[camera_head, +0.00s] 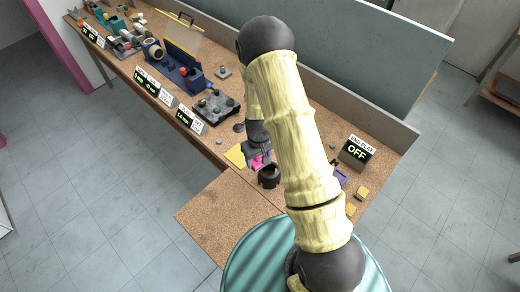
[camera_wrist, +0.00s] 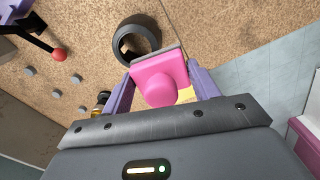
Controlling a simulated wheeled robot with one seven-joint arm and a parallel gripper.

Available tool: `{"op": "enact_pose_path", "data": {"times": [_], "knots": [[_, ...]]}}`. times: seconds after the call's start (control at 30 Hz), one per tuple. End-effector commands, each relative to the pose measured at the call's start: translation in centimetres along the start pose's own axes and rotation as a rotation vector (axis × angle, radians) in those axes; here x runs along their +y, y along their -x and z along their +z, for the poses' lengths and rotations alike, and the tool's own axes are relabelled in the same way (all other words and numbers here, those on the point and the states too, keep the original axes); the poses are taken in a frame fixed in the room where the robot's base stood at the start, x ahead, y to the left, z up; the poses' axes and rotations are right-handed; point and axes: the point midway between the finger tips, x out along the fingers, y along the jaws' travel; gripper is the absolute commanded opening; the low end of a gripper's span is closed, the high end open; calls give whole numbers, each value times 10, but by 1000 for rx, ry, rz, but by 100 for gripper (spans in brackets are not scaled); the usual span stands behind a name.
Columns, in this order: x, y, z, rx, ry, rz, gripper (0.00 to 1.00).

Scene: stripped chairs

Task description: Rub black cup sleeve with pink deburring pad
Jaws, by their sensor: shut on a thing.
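The black cup sleeve (camera_head: 268,181) stands on the brown workbench near its front, by the inner corner. In the wrist view the sleeve (camera_wrist: 120,45) is a dark ring at the top, its opening visible. My gripper (camera_wrist: 161,80) is shut on the pink deburring pad (camera_wrist: 158,78), a pink block with a round knob and a grey edge strip on its far side. The grey strip is right beside the sleeve's rim; I cannot tell whether they touch. In the head view the pink pad (camera_head: 256,161) is partly hidden by my gripper, just behind the sleeve.
A yellow sheet (camera_head: 235,156) lies left of the sleeve. A black knobbed tray (camera_head: 215,108) and a blue fixture (camera_head: 182,68) stand farther left. An "END PLAY OFF" display (camera_head: 356,152) and yellow blocks (camera_head: 362,192) are on the right. The front bench section (camera_head: 225,210) is clear.

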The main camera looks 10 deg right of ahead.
Motion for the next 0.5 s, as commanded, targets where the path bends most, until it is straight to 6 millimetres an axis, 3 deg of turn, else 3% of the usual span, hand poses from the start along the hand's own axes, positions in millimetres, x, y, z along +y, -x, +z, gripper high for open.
{"op": "enact_pose_path", "data": {"times": [0.2, 0.5], "knots": [[4, 23, 1, 1, -10, 1, 32], [7, 31, 2, 0, -15, 0, 32]]}}
